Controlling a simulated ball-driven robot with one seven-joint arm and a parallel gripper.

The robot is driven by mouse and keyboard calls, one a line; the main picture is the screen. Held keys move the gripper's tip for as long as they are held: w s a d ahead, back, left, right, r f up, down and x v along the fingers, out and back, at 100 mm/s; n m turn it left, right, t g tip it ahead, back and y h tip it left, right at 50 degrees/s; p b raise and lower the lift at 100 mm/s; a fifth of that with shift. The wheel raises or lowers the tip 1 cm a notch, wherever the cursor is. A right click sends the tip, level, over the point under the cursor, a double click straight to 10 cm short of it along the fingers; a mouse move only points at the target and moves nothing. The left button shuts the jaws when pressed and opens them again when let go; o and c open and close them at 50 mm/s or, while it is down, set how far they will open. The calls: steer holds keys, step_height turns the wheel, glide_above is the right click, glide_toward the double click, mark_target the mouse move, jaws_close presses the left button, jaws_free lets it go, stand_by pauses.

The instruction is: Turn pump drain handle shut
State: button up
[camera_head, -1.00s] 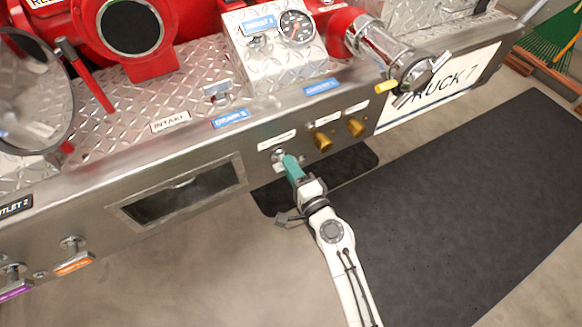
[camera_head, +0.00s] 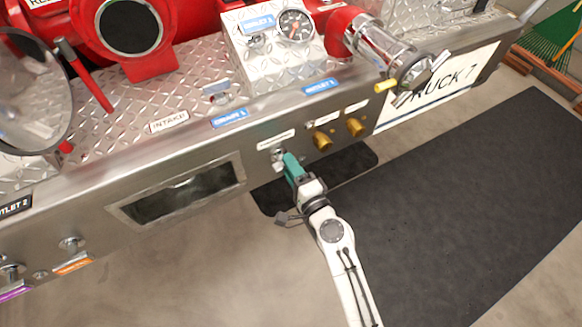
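A small silver handle (camera_head: 278,157) sits on the bumper's steel front face, just under a white label (camera_head: 276,140) too small to read. I take it for the pump drain handle. My gripper (camera_head: 288,160) has teal fingers and reaches up from below, with its tips at the right side of this handle. The fingers overlap in this view, so I cannot tell whether they are apart or closed on the handle. They hide part of the handle's right side.
Two brass knobs (camera_head: 322,140) (camera_head: 355,127) stick out just right of my gripper. A rectangular recess (camera_head: 183,192) lies to the left. Above are the diamond-plate deck (camera_head: 190,75), a gauge (camera_head: 295,26) and a chrome outlet (camera_head: 385,55).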

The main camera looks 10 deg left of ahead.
steer(key=v, duration=1.1)
steer(key=shift+b, duration=0.35)
steer(key=shift+w, duration=0.15)
steer(key=s+d+f+n+g+h, duration=0.4)
steer(key=s+d+f+n+g, duration=0.2)
steer(key=s+d+n+g, duration=0.45)
steer(key=s+d+r+g+h, duration=0.2)
steer(key=s+d+g+h, duration=0.3)
steer(key=s+d, duration=1)
step_height(320, 180, up, 16)
steer(key=t+h+p, duration=0.1)
steer(key=p, duration=1.6)
steer(key=shift+w+r, duration=0.15)
steer(key=shift+w, duration=0.15)
steer(key=shift+n+t, duration=0.25)
